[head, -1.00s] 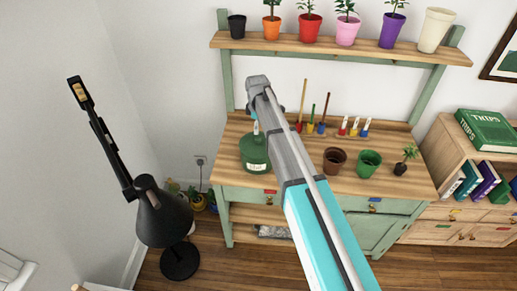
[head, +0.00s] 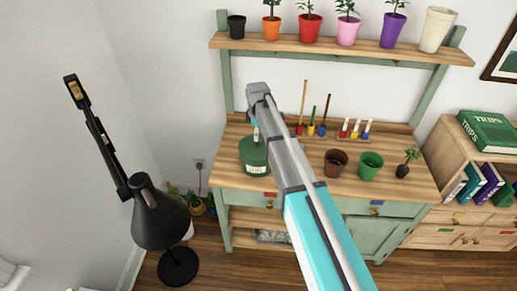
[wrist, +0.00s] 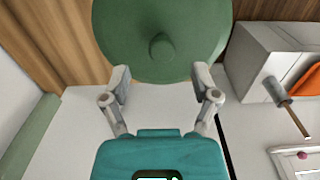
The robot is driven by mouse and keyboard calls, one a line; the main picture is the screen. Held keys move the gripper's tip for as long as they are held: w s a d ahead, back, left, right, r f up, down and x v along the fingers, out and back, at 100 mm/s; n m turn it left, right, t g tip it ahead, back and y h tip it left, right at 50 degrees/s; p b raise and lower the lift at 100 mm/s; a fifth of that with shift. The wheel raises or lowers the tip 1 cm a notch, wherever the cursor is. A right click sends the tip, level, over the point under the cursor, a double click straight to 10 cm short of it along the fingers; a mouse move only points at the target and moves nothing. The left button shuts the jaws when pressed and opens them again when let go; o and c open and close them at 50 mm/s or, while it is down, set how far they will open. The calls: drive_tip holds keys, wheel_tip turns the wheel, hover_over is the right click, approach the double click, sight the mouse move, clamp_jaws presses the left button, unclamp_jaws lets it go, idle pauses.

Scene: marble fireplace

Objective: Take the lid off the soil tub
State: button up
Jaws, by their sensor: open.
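The soil tub (head: 255,170) is dark green with a pale label and stands on the left part of the wooden bench. Its green lid (head: 246,149) is on it. In the wrist view the round lid (wrist: 125,30) fills the top middle, with a small knob (wrist: 162,47) at its centre. My gripper (wrist: 162,83) is open and empty, its two fingers spread to either side below the knob in the picture. It is apart from the knob. In the head view my arm partly covers the tub's right side, and only a pale bit of gripper shows above the lid.
Hand tools with coloured handles (head: 310,130) stand behind the tub to the right. A brown pot (head: 336,163), a green pot (head: 370,165) and a small plant (head: 405,168) are further right. A shelf of pots (head: 350,52) hangs above.

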sight(258, 144)
drive_tip(key=shift+s+f+b, duration=0.1)
drive_tip(key=shift+f+b, duration=1.6)
drive_tip(key=shift+f, duration=0.3)
clamp_jaws()
